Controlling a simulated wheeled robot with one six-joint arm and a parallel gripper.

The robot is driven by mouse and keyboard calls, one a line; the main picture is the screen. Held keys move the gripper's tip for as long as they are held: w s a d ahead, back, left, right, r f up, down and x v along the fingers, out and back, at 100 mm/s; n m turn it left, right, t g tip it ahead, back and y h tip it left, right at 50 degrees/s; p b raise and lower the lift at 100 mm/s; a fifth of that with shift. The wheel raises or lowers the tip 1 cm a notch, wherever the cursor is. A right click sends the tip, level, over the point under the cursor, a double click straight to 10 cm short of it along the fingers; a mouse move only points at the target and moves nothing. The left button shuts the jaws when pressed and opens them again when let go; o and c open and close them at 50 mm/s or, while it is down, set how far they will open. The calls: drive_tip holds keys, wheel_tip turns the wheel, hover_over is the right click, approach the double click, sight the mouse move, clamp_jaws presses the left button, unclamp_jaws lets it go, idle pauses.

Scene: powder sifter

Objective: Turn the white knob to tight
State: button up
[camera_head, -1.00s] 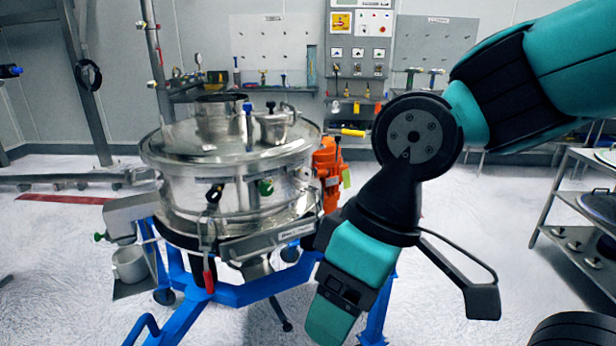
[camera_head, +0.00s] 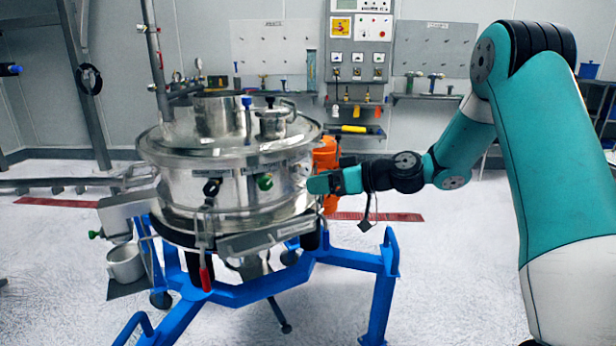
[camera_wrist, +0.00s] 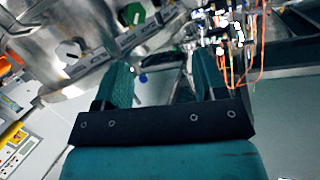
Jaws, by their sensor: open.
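The steel sifter drum (camera_head: 185,190) carries a black knob (camera_head: 212,187) and a green knob (camera_head: 265,182) on its front wall. A white knob (camera_wrist: 69,52) shows on the steel wall at the upper left of the wrist view, left of my fingers. In the head view a small pale shape, perhaps this knob, sits just left of my gripper (camera_head: 314,184). My gripper points left at the drum's right side. Its two teal fingers are spread with nothing between them in the wrist view (camera_wrist: 162,66). The knob is outside the finger gap.
Labelled plates run along the drum wall beside the white knob. An orange motor (camera_head: 326,157) stands behind my gripper. A blue frame (camera_head: 350,258) supports the drum. The floor right of the frame is clear.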

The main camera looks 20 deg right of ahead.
sight(308, 169)
drive_tip(key=w+d+f+m+t+h, duration=0.1)
drive_tip(key=d+f+t, duration=0.15)
drive_tip(key=d, duration=0.45)
drive_tip(key=w+d+f+m+t+h, duration=0.1)
drive_tip(key=w+d+f+m+t, duration=0.15)
drive_tip(key=d, duration=0.35)
drive_tip(key=shift+n+t, duration=0.3)
drive_tip(key=shift+n, duration=0.15)
drive_tip(key=p+x, duration=0.1)
drive_tip(key=x, duration=0.7)
drive_tip(key=p+x, duration=0.2)
drive_tip(key=x, duration=0.6)
drive_tip(key=shift+w+a+r+p, duration=0.2)
drive_tip(key=shift+a+p, duration=0.1)
drive_tip(key=shift+c, duration=0.2)
drive_tip(key=c, duration=0.9)
